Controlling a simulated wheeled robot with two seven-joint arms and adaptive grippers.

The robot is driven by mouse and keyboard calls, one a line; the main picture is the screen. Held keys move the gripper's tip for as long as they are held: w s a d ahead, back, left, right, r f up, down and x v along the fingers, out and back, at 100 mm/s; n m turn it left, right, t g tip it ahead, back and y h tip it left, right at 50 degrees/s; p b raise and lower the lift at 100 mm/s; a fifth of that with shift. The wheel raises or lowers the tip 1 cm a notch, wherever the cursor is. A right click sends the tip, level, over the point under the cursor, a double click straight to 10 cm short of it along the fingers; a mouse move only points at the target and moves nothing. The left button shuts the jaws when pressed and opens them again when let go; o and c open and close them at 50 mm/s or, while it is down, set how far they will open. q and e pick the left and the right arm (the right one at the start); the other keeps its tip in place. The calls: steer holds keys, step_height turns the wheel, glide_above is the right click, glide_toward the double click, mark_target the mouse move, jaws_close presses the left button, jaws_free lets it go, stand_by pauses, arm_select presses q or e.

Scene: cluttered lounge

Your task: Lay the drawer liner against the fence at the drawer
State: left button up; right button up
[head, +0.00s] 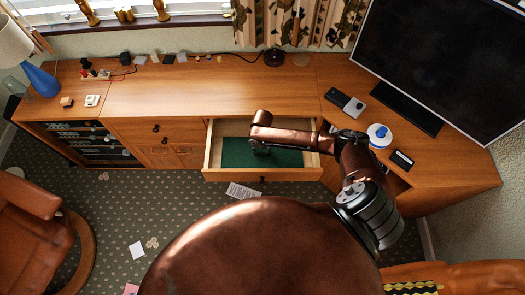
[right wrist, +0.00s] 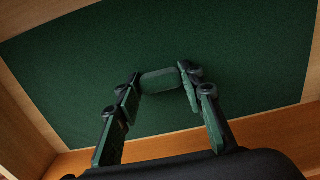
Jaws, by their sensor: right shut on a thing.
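The drawer liner, a dark green sheet (head: 285,159), is inside the open drawer (head: 214,150). It fills much of the right wrist view (right wrist: 70,75), with pale drawer wood beyond its edges. My right gripper (head: 259,149) reaches over the drawer from the right. In the right wrist view its two fingers (right wrist: 161,82) close on a small green raised grip on the liner. Whether the liner lies flat on the drawer floor or hangs just above it, I cannot tell. I cannot make out a separate fence. My left gripper is out of view.
The long wooden cabinet top (head: 210,90) carries small items along its back edge. A blue lamp (head: 42,82) stands left and a large screen (head: 450,60) right. A blue-and-white round item (head: 379,133) sits near my arm. Papers (head: 243,191) lie on the carpet.

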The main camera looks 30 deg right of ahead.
mark_target(262, 151)
steer(key=shift+f, duration=0.2)
steer(key=o, duration=1.3)
step_height(262, 151, up, 12)
